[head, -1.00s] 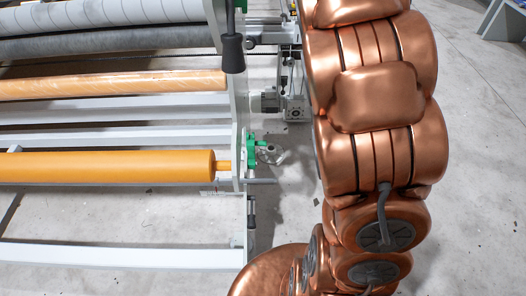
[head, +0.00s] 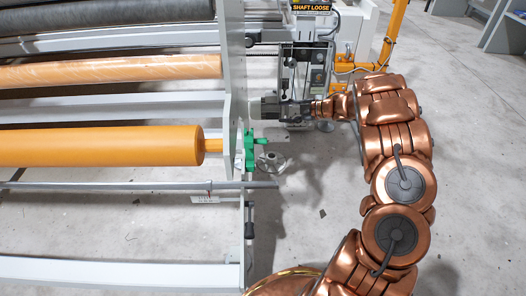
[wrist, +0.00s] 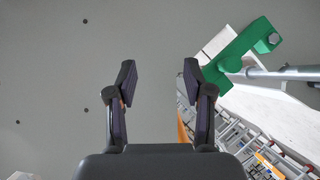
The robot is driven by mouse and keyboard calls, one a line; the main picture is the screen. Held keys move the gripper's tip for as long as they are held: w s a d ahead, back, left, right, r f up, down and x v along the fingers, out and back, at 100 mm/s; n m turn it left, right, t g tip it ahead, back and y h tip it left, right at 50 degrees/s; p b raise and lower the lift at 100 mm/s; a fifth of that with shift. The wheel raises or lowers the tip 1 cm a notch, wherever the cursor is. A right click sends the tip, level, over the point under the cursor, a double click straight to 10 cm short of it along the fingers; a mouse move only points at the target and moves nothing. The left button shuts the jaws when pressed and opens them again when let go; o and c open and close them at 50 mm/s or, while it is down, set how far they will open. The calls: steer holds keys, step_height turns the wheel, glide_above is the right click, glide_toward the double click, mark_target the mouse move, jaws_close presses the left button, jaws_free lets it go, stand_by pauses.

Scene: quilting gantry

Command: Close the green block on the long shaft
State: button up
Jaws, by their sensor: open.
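The green block (head: 249,150) is on the outer side of the machine's upright end plate, by the end of the orange roller (head: 100,146). A green tab sticks out from it to the right. In the wrist view the green block (wrist: 236,54) is at the upper right, tilted, with a bolt head at its tip. A grey metal shaft (wrist: 285,73) meets it there. My gripper (wrist: 160,78) is open and empty, with the block beyond and right of its right finger, apart from it.
A display (head: 311,7) above the machine reads "SHAFT LOOSE". A long grey bar (head: 110,186) runs below the orange roller and sticks out past the end plate (head: 231,80). A silver disc (head: 270,162) sits beside the block.

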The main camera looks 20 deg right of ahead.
mark_target(263, 142)
steer(key=s+a+f+n+g+y+b, duration=0.2)
steer(key=s+a+f+y+b, duration=0.15)
steer(key=s+f, duration=0.3)
steer(key=shift+g+y, duration=0.3)
steer(key=shift+y, duration=0.05)
steer(key=shift+b+x, duration=0.6)
steer(key=shift+x, duration=3.6)
steer(key=shift+d+f, duration=0.1)
steer(key=shift+f, duration=0.1)
jaws_close()
